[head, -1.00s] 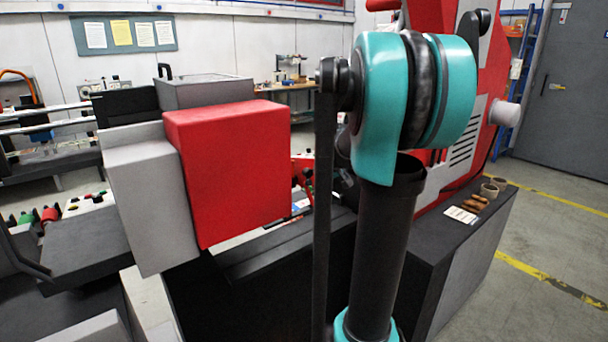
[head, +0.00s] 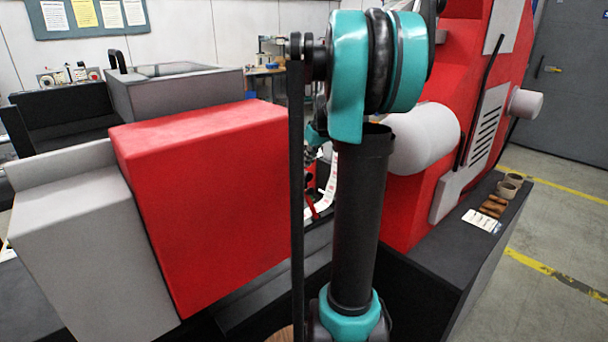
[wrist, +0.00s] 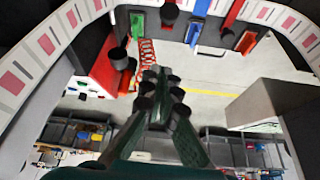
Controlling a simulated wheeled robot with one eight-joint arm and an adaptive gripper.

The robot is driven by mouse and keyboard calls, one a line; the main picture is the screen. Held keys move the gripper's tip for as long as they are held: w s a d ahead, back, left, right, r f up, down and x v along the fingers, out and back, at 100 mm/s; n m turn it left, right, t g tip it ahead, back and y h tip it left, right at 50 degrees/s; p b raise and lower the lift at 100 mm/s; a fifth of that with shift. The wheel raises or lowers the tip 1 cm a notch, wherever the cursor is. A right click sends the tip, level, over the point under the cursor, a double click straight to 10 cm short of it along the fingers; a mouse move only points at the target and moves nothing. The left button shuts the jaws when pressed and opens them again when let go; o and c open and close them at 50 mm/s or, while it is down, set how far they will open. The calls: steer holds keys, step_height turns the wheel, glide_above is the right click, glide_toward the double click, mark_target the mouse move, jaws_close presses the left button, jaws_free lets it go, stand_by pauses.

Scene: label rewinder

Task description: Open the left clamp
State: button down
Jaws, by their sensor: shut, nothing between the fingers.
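In the wrist view my gripper (wrist: 160,88) is shut with nothing between its fingers. A white label strip with pink labels (wrist: 35,60) curves around the top and sides of that view, apart from the fingertips. A red block with dark round knobs (wrist: 103,75) lies left of the fingers. I cannot make out the left clamp for certain in either view. In the head view my own arm stands in front of the rewinder's middle and hides much of it.
A large red box (head: 205,190) and a grey box (head: 90,235) stand at left in the head view. A white roll (head: 425,138) sits on the red machine body (head: 410,215) at right. Small brown parts (head: 493,207) lie on the dark ledge. Floor at far right is clear.

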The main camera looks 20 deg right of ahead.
mark_target(313, 193)
steer(key=shift+a+f, duration=0.1)
steer(key=shift+f, duration=4.55)
steer(key=shift+t+y, duration=0.3)
steer(key=shift+t, duration=0.4)
steer(key=s, duration=0.1)
steer(key=s+d, duration=0.1)
steer(key=s, duration=0.1)
steer(key=s+r, duration=0.1)
steer(key=shift+s+d, duration=0.2)
steer(key=shift+d, duration=0.2)
steer(key=shift+s, duration=0.2)
steer(key=shift+d, duration=0.1)
